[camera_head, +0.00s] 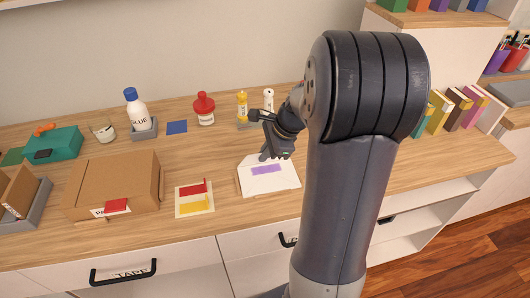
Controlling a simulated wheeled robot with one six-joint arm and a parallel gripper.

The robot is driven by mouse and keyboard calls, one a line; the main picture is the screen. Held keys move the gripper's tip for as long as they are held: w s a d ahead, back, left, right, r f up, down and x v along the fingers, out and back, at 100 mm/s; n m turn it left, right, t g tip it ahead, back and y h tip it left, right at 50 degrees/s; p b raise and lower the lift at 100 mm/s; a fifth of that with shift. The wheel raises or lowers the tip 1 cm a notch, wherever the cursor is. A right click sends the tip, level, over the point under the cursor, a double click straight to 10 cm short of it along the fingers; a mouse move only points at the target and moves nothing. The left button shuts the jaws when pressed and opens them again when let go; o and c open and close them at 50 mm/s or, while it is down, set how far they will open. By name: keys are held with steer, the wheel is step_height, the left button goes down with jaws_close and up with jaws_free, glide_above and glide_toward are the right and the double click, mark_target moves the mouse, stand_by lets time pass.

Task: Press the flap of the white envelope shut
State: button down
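The white envelope (277,183) lies on the wooden counter, just left of my arm. A purple strip (266,169) shows on it. My gripper (266,156) points down at the envelope's back edge, at or just above the paper; I cannot tell whether it touches. The fingers are small and dark, and whether they are open or shut is unclear. The flap is hard to make out, partly behind the gripper.
Left of the envelope lie a card with red and yellow pieces (193,208) and a cardboard box (112,184). Behind stand a glue bottle (136,112), a red-topped bottle (204,111) and a yellow bottle (242,105). Books (455,108) stand at right. Counter in front of the envelope is clear.

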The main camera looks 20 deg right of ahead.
mark_target(259, 165)
steer(key=shift+s+f+b, duration=0.1)
steer(key=shift+f+b, duration=0.05)
steer(key=shift+b, duration=0.4)
steer(key=shift+s+f+t+b, duration=0.2)
steer(key=shift+t+b, duration=0.4)
steer(key=shift+b, duration=0.3)
steer(key=t+b, duration=0.1)
steer(key=b, duration=0.2)
steer(key=s+t+b, duration=0.1)
steer(key=b, duration=0.2)
steer(key=shift+a+f+n+t+h+b, duration=0.2)
steer(key=shift+f+n+t+h+b, duration=0.1)
steer(key=shift+f+n+b, duration=0.1)
steer(key=t+b, duration=0.1)
steer(key=b, duration=0.2)
steer(key=s+t+b, duration=0.1)
steer(key=b, duration=0.2)
steer(key=shift+f, duration=0.25)
steer(key=shift+s+a+n+t+b, duration=0.1)
steer(key=shift+n+t+b, duration=0.3)
steer(key=shift+b, duration=0.7)
steer(key=shift+r+t+b, duration=0.1)
steer(key=shift+t+b, duration=0.2)
steer(key=shift+b, duration=0.35)
steer(key=c, duration=1.7)
jaws_free()
steer(key=shift+s, duration=0.1)
